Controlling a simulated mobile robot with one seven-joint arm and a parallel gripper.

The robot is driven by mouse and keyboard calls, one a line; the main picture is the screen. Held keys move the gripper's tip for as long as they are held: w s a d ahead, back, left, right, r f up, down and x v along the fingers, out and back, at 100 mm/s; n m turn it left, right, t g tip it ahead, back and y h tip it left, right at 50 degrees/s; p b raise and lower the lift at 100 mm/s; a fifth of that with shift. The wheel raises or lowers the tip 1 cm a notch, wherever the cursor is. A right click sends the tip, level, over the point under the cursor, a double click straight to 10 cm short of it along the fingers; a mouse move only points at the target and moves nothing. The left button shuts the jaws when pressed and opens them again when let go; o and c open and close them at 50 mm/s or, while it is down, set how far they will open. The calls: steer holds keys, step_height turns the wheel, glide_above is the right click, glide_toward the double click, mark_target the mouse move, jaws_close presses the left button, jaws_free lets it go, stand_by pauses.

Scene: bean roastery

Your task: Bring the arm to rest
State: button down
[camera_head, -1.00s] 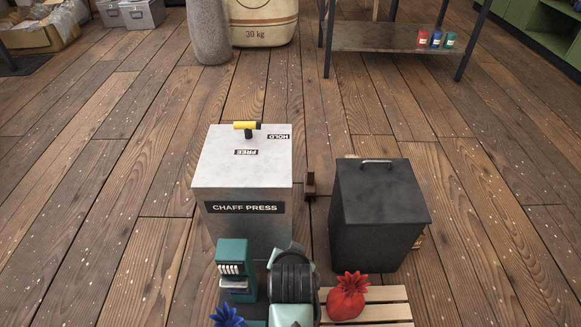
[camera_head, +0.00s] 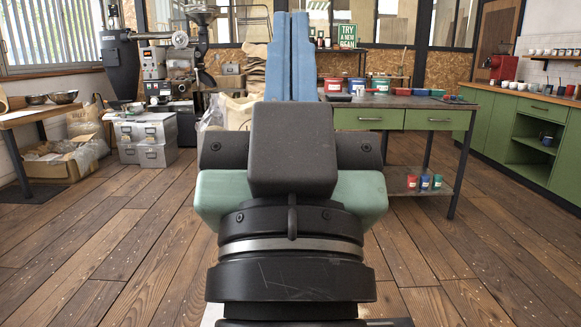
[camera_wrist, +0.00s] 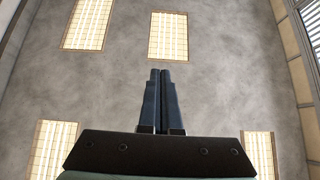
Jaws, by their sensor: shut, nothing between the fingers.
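My gripper (camera_head: 290,20) stands large in the middle of the head view, on top of my raised wrist. Its two blue fingers point up and lie side by side, with nothing between them. In the wrist view my gripper (camera_wrist: 161,75) is shut and empty, seen against a grey ceiling (camera_wrist: 215,80). My arm hides the middle of the room in the head view.
A workbench (camera_head: 345,103) with green drawers and several tins stands behind my arm to the right. Green cabinets (camera_head: 540,130) line the right wall. Grey bins (camera_head: 145,140) and a roasting machine (camera_head: 170,75) stand at the left. The wooden floor on both sides is clear.

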step_height(320, 180, up, 40)
steer(key=s+t+p, duration=0.1)
steer(key=s+p, duration=0.1)
steer(key=p, duration=3.5)
steer(key=shift+s, duration=0.2)
steer(key=c, duration=1.5)
jaws_free()
steer(key=shift+r+p, duration=0.25)
steer(key=shift+p, duration=0.15)
steer(key=o, duration=0.7)
steer(key=shift+d, duration=0.15)
